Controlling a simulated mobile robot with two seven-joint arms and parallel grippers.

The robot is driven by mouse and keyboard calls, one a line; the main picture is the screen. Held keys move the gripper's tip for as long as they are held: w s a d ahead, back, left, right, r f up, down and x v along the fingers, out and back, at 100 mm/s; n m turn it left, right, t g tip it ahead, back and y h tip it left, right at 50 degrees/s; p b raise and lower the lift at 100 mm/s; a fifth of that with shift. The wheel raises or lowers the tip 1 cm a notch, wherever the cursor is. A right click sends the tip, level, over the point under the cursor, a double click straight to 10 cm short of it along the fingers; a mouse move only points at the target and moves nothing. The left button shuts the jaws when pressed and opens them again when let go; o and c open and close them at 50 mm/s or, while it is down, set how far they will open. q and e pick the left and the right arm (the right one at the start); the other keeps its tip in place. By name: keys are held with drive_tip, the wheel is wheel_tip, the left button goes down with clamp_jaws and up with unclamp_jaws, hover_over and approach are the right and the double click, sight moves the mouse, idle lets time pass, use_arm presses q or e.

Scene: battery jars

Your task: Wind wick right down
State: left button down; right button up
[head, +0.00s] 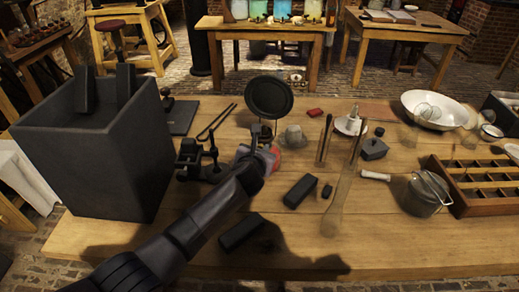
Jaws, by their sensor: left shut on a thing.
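My left gripper (262,156) reaches in from the lower left to the middle of the table. It is shut on a small part beside a red round thing (275,160), which may be the lamp's base. The gripper covers most of it, so I cannot make out the wick or its knob. A round black disc (268,97) on a thin stem stands upright just behind the gripper. My right gripper is not in view.
A large dark box (100,160) stands left, with black slabs showing at its top. A dark metal clamp (197,160) is left of the gripper. Black blocks (300,191) lie in front. A lidded pot (427,194), divided wooden tray (485,200) and white basin (435,104) are right.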

use_arm(q)
drive_tip(key=shift+w+a+n+h, duration=0.1)
drive_tip(key=shift+a+n+h, duration=0.1)
drive_tip(key=shift+n+h, duration=0.75)
drive_tip(key=shift+a+n+h, duration=0.15)
drive_tip(key=shift+n+h, duration=0.5)
drive_tip(key=shift+n, duration=0.5)
drive_tip(key=shift+g, duration=0.3)
drive_tip(key=c, duration=1)
unclamp_jaws()
drive_tip(key=shift+v, duration=3.6)
drive_tip(key=shift+f, duration=0.15)
